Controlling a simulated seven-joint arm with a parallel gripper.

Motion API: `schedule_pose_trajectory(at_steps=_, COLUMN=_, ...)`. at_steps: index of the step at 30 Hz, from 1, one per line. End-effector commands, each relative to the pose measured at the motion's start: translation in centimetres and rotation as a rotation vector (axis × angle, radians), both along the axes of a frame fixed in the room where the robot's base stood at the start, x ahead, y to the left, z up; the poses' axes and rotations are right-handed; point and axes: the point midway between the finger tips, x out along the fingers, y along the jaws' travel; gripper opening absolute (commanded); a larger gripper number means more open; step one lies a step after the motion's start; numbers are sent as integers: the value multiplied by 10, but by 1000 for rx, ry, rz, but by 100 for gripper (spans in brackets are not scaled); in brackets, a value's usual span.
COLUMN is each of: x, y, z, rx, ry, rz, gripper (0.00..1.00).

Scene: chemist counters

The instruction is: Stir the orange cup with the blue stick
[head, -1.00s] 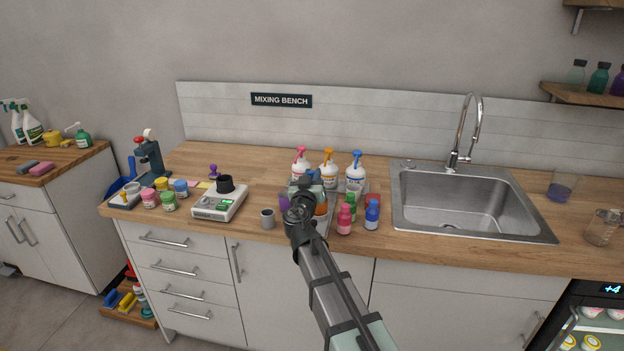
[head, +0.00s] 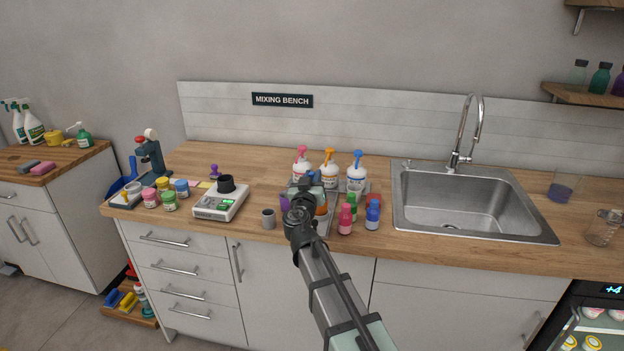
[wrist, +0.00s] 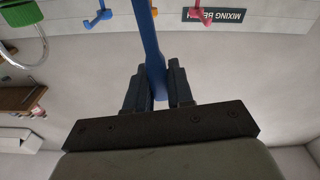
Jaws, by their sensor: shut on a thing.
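In the wrist view my gripper (wrist: 158,84) is shut on the blue stick (wrist: 151,45), which runs from between the fingers out past the picture's top edge. In the head view my gripper (head: 302,192) is over the middle of the mixing bench, mostly covered by my own wrist. The orange cup (head: 321,209) shows just right of my wrist, partly hidden by it. The stick's far end is out of the wrist view, and I cannot tell whether it is inside the cup.
A purple cup (head: 284,202) is left of my wrist. Pink (head: 345,219) and blue (head: 372,214) bottles stand close on the right. Several pump bottles (head: 329,172) stand behind. A grey cup (head: 268,219) and a scale (head: 218,205) are left; the sink (head: 470,205) is right.

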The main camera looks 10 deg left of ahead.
Motion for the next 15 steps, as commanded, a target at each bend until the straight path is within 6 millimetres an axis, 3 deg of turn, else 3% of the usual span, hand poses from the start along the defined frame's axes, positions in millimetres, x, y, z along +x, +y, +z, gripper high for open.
schedule_pose_trajectory(at_steps=8, x=0, y=0, z=1, rx=0, ry=0, rz=0, gripper=0)
schedule_pose_trajectory(at_steps=15, x=-1, y=3, z=14, rx=1, ry=-1, rz=0, gripper=0)
